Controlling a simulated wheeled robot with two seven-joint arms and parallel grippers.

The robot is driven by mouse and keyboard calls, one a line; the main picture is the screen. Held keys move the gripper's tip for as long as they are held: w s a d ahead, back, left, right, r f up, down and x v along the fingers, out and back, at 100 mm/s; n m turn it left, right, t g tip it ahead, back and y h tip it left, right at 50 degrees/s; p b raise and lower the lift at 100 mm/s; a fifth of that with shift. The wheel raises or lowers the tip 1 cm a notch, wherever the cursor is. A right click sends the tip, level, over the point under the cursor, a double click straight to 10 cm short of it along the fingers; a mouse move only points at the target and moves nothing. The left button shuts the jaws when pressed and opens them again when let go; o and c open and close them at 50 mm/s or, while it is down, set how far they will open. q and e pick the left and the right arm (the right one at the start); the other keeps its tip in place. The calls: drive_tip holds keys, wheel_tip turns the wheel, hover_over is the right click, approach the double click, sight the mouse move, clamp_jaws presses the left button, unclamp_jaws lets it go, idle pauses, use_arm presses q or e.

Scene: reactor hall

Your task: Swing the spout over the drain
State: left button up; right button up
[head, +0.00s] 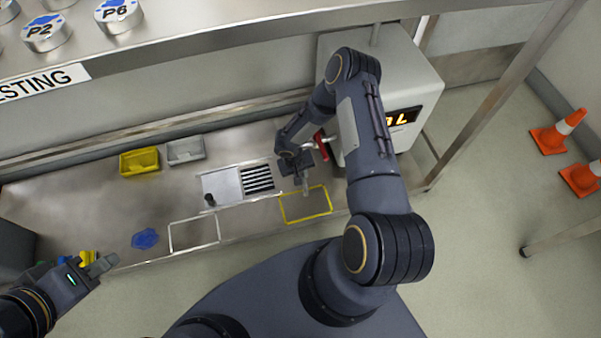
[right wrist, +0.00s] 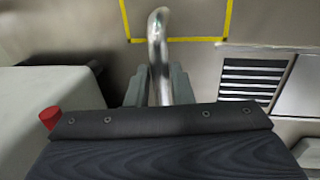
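The spout (right wrist: 158,50) is a bent metal tube. In the right wrist view it lies between the two fingers of my right gripper (right wrist: 159,88), which are close against it on both sides. In the head view, my right gripper (head: 297,168) is beside the grey dispenser box (head: 385,90), and the spout end (head: 305,188) hangs at the yellow outlined rectangle (head: 306,219). The drain (head: 257,179) is a dark slotted grille left of the spout; it also shows in the right wrist view (right wrist: 252,80). My left gripper (head: 92,266) is at the lower left, away from the spout; its finger gap is unclear.
A red handle (head: 320,143) is by the box. A yellow bin (head: 139,162) and a grey bin (head: 186,151) stand at the bench's back. A blue patch (head: 145,239) lies at the left. A shelf (head: 200,50) overhangs the bench. Orange cones (head: 558,131) stand on the floor at right.

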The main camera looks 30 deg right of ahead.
clamp_jaws()
drive_tip(key=shift+a, duration=0.1)
